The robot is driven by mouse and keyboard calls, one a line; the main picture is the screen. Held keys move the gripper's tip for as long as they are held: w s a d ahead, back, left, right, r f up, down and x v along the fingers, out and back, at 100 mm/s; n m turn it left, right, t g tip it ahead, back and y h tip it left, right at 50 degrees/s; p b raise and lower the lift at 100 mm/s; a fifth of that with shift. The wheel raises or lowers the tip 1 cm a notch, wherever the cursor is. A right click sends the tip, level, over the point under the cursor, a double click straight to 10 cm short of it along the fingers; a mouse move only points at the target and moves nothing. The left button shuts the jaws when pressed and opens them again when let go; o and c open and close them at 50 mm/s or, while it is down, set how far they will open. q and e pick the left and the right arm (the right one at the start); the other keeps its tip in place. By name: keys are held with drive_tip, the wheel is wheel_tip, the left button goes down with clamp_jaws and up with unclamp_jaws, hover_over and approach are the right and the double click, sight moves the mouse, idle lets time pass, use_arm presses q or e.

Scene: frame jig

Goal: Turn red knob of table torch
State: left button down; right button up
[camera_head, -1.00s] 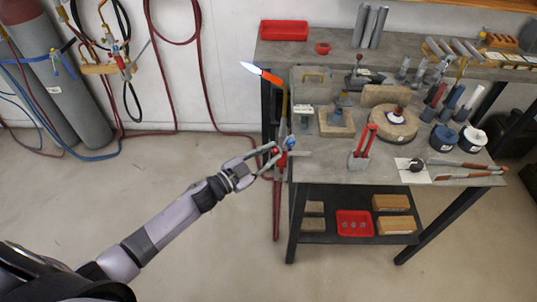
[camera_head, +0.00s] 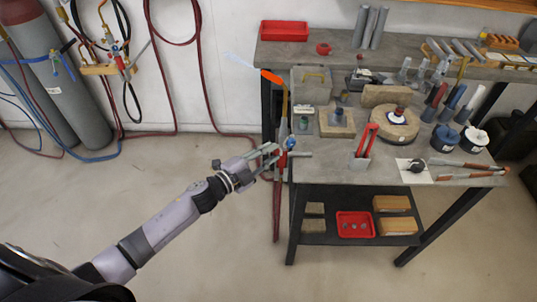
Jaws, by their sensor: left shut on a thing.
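The table torch (camera_head: 284,108) stands upright at the left edge of the workbench, with a brass-coloured neck and red hoses below. A flame (camera_head: 271,77) leaves its tip toward the upper left, orange near the tip and faint pale blue farther out. A blue knob (camera_head: 291,142) shows on the torch's right side. My left gripper (camera_head: 272,153) reaches in from the left at the torch's valve and is shut on the red knob, which its fingers mostly hide. My right gripper is not in view.
The grey workbench (camera_head: 335,172) holds a round block (camera_head: 397,124), red-handled pliers (camera_head: 367,140), tongs and several small tools. A red tray (camera_head: 284,30) sits at the back. Gas cylinders (camera_head: 50,80) and hoses stand at the left wall. The floor left of the bench is clear.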

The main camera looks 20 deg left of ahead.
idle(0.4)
use_arm(q)
drive_tip(key=c, duration=1.4)
unclamp_jaws()
drive_tip(key=v, duration=1.2)
drive_tip(key=shift+f, duration=0.1)
